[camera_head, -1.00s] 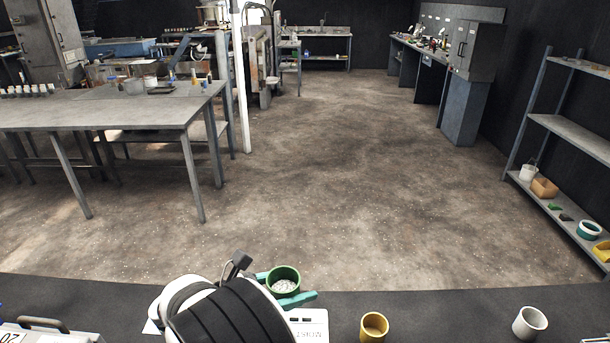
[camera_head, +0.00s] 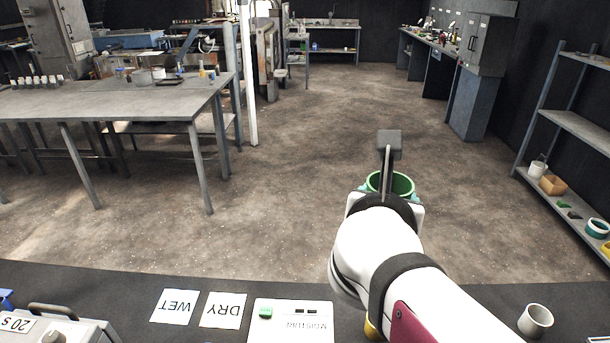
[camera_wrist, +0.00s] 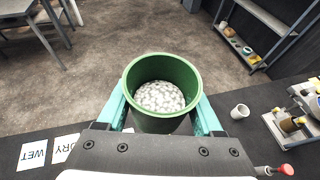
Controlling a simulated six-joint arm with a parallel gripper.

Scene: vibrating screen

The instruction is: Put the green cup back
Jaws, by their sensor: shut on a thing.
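The green cup (camera_wrist: 160,118) is between the teal fingers of my gripper (camera_wrist: 163,108) in the wrist view, with a finger against each side. It stands upright and holds pale speckled grains. In the head view the green cup (camera_head: 398,182) shows only partly, past my wrist, above the far edge of the dark bench. My gripper (camera_head: 390,188) is mostly hidden there by my arm.
A white-grey cup (camera_head: 535,320) stands on the bench (camera_head: 240,277) at the right. A yellow cup (camera_head: 373,327) is mostly hidden by my arm. WET (camera_head: 174,306) and DRY (camera_head: 223,310) cards and a white meter (camera_head: 290,322) lie to the left.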

